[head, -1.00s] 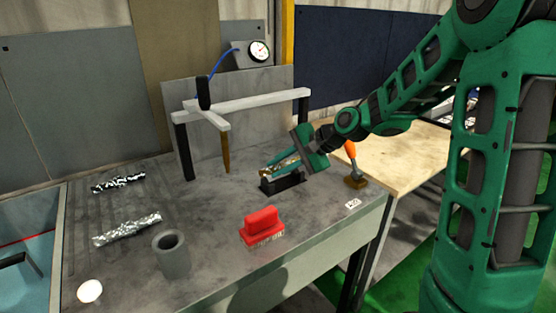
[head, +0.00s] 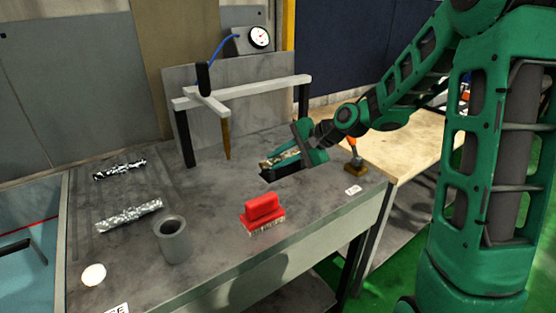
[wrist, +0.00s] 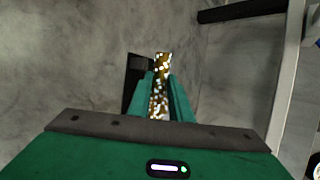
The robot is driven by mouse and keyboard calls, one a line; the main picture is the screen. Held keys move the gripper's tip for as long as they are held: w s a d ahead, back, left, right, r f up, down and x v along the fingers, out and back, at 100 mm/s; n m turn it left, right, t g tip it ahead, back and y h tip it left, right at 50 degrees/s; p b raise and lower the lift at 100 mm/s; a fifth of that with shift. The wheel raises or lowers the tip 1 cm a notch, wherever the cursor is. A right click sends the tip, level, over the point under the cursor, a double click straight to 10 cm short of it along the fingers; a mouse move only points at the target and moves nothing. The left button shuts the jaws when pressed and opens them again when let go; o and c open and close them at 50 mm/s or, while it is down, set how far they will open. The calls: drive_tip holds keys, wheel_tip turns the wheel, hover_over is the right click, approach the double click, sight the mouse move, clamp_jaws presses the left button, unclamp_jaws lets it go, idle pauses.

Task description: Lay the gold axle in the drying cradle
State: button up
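The gold axle (head: 277,159), speckled gold and white, lies lengthwise between the green fingers of my gripper (head: 288,154). In the wrist view the axle (wrist: 160,85) sticks out beyond the fingertips (wrist: 162,88), with one finger on each side. A low black block (head: 287,170) stands on the grey bench just under the axle. In the wrist view this block (wrist: 138,68) shows at the left of the axle. It looks like a holder, but I cannot tell whether it is the drying cradle or whether the axle touches it.
A white gantry (head: 250,92) with a hanging probe stands behind. A red brush (head: 263,208), a grey cup (head: 172,240) and two silvery rods (head: 120,169) (head: 129,215) sit on the bench. An orange-handled tool (head: 354,160) is at right. A blue tray (head: 20,285) borders the left.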

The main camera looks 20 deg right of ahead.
drive_tip(key=o, duration=0.4)
drive_tip(key=shift+s+d+f, duration=0.1)
drive_tip(key=shift+s+f, duration=0.3)
drive_tip(key=shift+f, duration=0.25)
drive_tip(key=shift+c, duration=0.2)
drive_tip(key=shift+d+r, duration=0.2)
drive_tip(key=shift+d, duration=0.1)
drive_tip(key=shift+o, duration=0.4)
drive_tip(key=r+v, duration=0.1)
drive_tip(key=v, duration=0.9)
drive_tip(key=shift+w, duration=0.25)
drive_tip(key=shift+a+r, duration=0.1)
drive_tip(key=shift+a, duration=0.05)
drive_tip(key=s+d+f+n+g+h, duration=0.2)
drive_tip(key=s+d, duration=0.2)
drive_tip(key=s, duration=0.7)
drive_tip(key=s+d+f+n+g+h, duration=0.1)
drive_tip(key=s+d, duration=0.4)
drive_tip(key=s, duration=0.5)
drive_tip(key=s+d+f+n+g+h, duration=0.2)
drive_tip(key=s+d+n+g+h, duration=0.1)
drive_tip(key=s, duration=0.8)
drive_tip(key=shift+s+d+f+g+h, duration=0.35)
drive_tip(key=shift+d+h, duration=0.25)
drive_tip(key=shift+d, duration=0.25)
